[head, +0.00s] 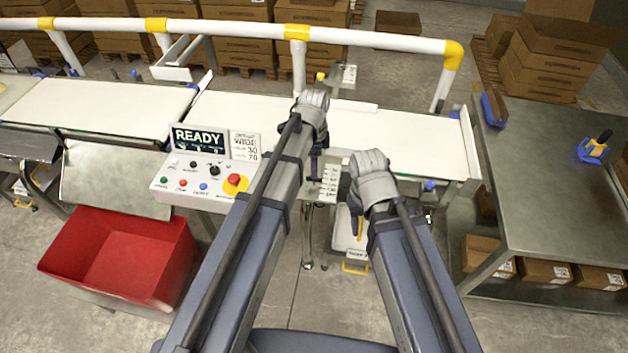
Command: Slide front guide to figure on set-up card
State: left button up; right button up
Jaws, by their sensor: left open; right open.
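The set-up card (246,146) stands beside the READY display on the control panel; it reads WIDE with the figures 30 and 70, and its smaller print is too small to read. A white scale plate with small marks (330,184) sits at the belt's front edge. My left gripper (316,172) is open, pointing down next to this plate at the front edge. The front guide itself is largely hidden by my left arm, and I cannot tell its setting. My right gripper (358,232) is open, lower and to the right, in front of the belt.
The white weigh belt (400,135) runs left to right. The control panel (205,168) with buttons and a red knob is left of my arms. A red bin (120,258) stands lower left. A steel table (555,190) with a blue holder (593,150) is at right.

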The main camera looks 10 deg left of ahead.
pick_arm(q)
notch_tip(320, 180, down, 6)
jog(key=b, duration=0.5)
jog(key=shift+f+b, duration=0.25)
jog(key=shift+b, duration=0.15)
grip_shut()
dwell(0.9)
